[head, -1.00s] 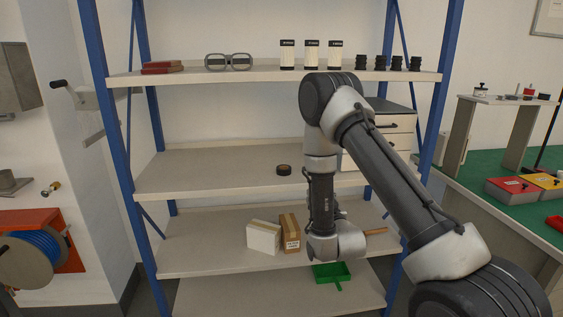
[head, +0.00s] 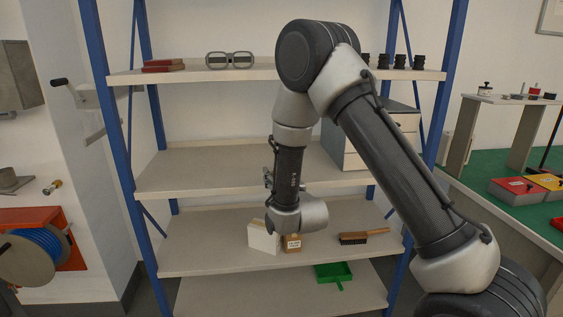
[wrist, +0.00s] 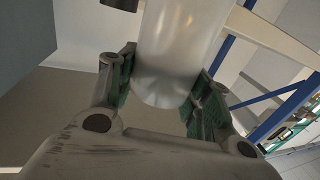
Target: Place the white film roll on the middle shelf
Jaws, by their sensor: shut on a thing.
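The white film roll (wrist: 180,35) is a pale, smooth, slightly glossy cylinder between the fingers of my gripper (wrist: 166,72) in the wrist view. The fingers are shut on its sides, and its far end runs out of the top of the picture. In the head view only a small part of my gripper (head: 268,178) shows left of my forearm, in front of the second shelf from the top (head: 200,170). The roll is hidden there. That shelf's left part is bare.
A grey drawer cabinet (head: 352,150) stands on the same shelf at right. The top shelf (head: 200,76) holds red books (head: 163,66), goggles (head: 229,61) and black cylinders (head: 400,61).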

